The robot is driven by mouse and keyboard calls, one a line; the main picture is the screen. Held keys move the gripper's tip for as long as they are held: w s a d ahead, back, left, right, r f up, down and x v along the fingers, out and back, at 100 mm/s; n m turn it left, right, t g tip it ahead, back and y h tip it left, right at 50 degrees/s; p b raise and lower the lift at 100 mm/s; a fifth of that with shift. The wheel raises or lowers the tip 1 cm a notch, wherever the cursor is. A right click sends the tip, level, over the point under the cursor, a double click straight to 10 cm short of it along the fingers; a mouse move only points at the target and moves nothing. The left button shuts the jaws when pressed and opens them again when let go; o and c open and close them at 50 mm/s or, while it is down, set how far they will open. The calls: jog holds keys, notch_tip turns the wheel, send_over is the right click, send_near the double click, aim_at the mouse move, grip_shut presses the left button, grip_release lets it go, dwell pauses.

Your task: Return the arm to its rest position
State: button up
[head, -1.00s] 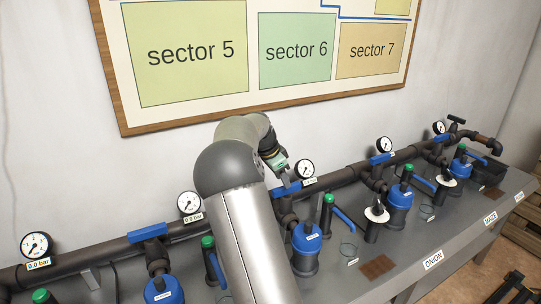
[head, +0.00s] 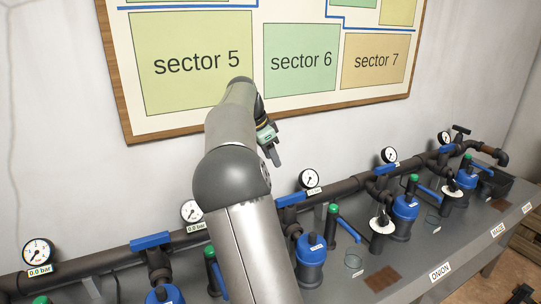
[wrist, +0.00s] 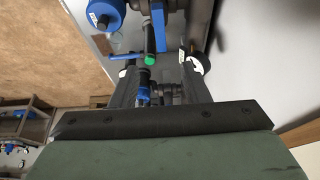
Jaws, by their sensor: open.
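My gripper (head: 273,155) is raised in front of the wall, below the sector 6 panel and above the manifold pipe (head: 343,188). My arm comes up from the bottom of the head view and bends at a grey joint. In the wrist view my gripper (wrist: 160,92) has its two dark fingers apart with nothing held between them. Beyond them, well below, show a blue valve body (wrist: 105,14), a green-capped post (wrist: 152,60) and a white-faced gauge (wrist: 196,66). My gripper touches nothing that I can see.
The grey bench (head: 410,262) carries several blue valves, such as one (head: 311,249) right of my arm. Gauges (head: 309,178) stand along the pipe. A framed sector board (head: 301,60) hangs on the wall behind my arm. A wooden pallet (head: 527,242) is at far right.

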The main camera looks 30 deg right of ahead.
dwell(0.3)
jog(key=s+a+f+n+y, duration=0.1)
jog(key=s+a+f+n, duration=0.4)
jog(key=s+a, duration=0.4)
jog(key=s+a+f+n+y, duration=0.2)
jog(key=s+a+f+n, duration=0.3)
jog(key=s+a+n, duration=0.3)
jog(key=s+a+f+n+t+y, duration=0.1)
jog(key=s+a+f+n, duration=0.4)
jog(key=s+a, duration=0.6)
jog(key=s+n, duration=0.1)
jog(key=s, duration=0.3)
jog(key=shift+n, duration=0.4)
